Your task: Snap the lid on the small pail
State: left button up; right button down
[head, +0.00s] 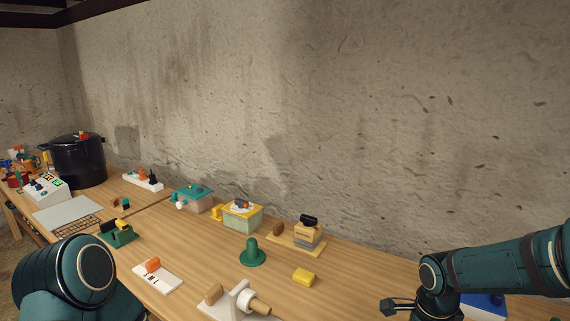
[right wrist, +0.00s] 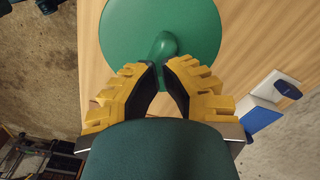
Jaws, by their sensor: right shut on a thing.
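In the right wrist view a round green lid (right wrist: 140,32) with a raised green knob (right wrist: 163,45) lies just beyond my right gripper (right wrist: 162,64). The yellow fingers with dark pads are closed in on the knob from both sides. I cannot tell whether the lid is held in the air or rests on something; whatever is under it is hidden. I cannot make out the small pail in either view. In the head view my right arm comes in at the right, and its fingers are not clearly visible. My left gripper is out of view.
A blue object (head: 486,304) stands by my right arm; a white-and-blue one (right wrist: 275,88) shows right of the lid. A green knobbed piece (head: 252,253), a yellow block (head: 303,276) and several small boxes stand on the wooden table (head: 345,276). A black pot (head: 78,160) is far left.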

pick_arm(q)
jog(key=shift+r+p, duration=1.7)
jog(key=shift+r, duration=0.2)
pick_arm(e)
jog(key=shift+r, duration=2.6)
